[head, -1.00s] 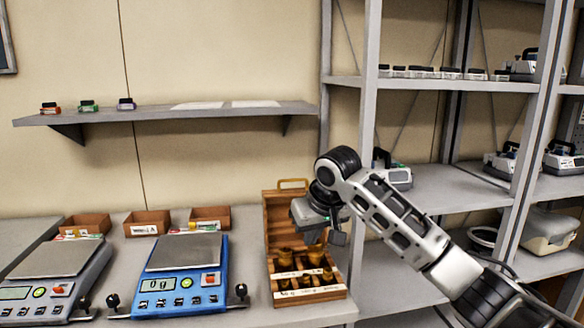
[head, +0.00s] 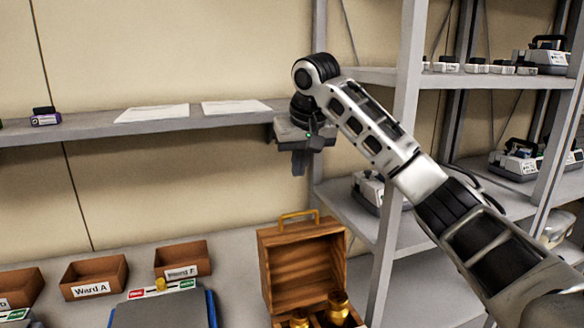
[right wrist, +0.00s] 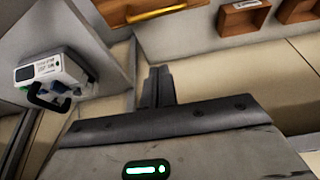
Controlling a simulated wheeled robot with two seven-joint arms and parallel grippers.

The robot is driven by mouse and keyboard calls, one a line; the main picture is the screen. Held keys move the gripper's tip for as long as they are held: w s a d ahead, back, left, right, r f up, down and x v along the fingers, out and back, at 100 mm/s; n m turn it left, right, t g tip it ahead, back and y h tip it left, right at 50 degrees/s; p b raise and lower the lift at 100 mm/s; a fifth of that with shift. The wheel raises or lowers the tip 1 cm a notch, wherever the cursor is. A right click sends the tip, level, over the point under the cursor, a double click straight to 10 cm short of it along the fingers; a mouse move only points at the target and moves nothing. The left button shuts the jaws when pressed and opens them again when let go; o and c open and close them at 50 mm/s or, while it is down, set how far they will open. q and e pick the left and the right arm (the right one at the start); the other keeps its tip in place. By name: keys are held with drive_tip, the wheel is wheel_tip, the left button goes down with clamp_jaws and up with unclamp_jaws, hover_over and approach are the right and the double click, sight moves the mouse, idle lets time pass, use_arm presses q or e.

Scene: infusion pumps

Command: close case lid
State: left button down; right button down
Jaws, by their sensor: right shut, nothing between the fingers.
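The wooden case (head: 322,320) stands on the counter with its lid (head: 303,265) open and upright, the inner face towards me. A brass handle (head: 299,214) tops the lid. Brass weights (head: 338,303) stand inside; the case's front is cut off by the picture's lower edge. My right gripper (head: 299,172) is shut and empty, pointing down, above the lid and apart from it. In the right wrist view its shut fingers (right wrist: 158,85) show below the lid's orange edge and handle (right wrist: 165,13). My left gripper is not in view.
A wall shelf (head: 150,127) ends behind my right gripper. The metal rack's post (head: 398,180) is close on the right; a pump (head: 368,190) sits on the rack.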

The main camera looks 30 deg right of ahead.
hover_over(300, 224)
drive_tip(key=w+d, duration=0.1)
drive_tip(key=w, duration=0.3)
wheel_tip(300, 224, down, 7)
drive_tip(key=s, duration=0.1)
drive_tip(key=s+p, duration=0.1)
drive_tip(key=s, duration=0.1)
drive_tip(key=shift+s+a+f, duration=0.3)
drive_tip(key=shift+a, duration=0.05)
drive_tip(key=shift+s+a+p, duration=0.1)
drive_tip(key=shift+s+p, duration=0.15)
drive_tip(key=shift+p, duration=0.05)
